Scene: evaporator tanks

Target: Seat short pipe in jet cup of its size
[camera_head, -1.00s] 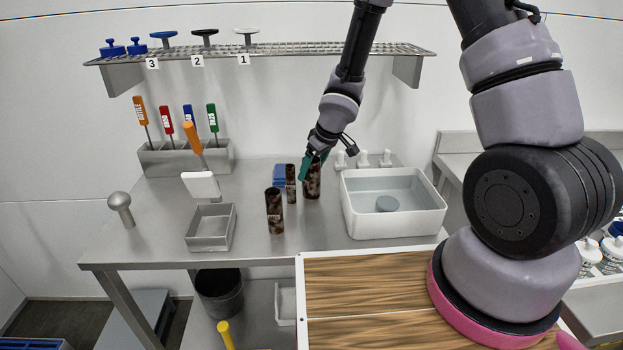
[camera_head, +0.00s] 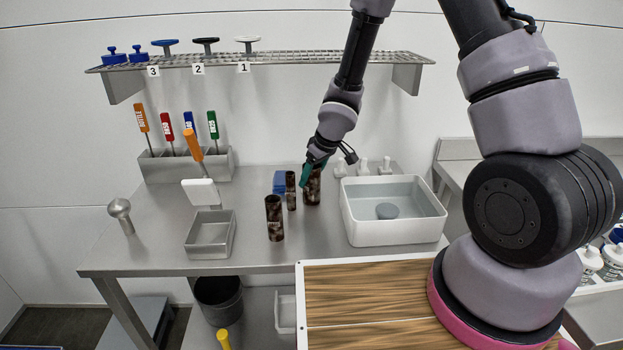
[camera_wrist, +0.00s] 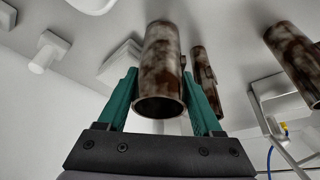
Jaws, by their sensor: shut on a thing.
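A rusty brown short pipe (camera_head: 313,188) is between the teal fingers of my gripper (camera_head: 309,174), beside the white basin. In the wrist view my gripper (camera_wrist: 162,88) is shut on this pipe (camera_wrist: 160,65), whose open end faces the camera. I cannot tell whether it touches the table. A thinner rusty pipe (camera_head: 291,190) stands just left of it, and a wider one (camera_head: 274,218) stands nearer the front. Several small white fittings stand behind the basin, one of them here (camera_head: 363,166); I cannot tell whether they are jet cups.
The white basin (camera_head: 394,232) with a grey disc (camera_head: 387,211) stands right of the pipes. A blue block (camera_head: 280,182) is behind them. A metal tray (camera_head: 211,235) and a tool rack (camera_head: 186,165) are left. A wire shelf (camera_head: 290,60) hangs above.

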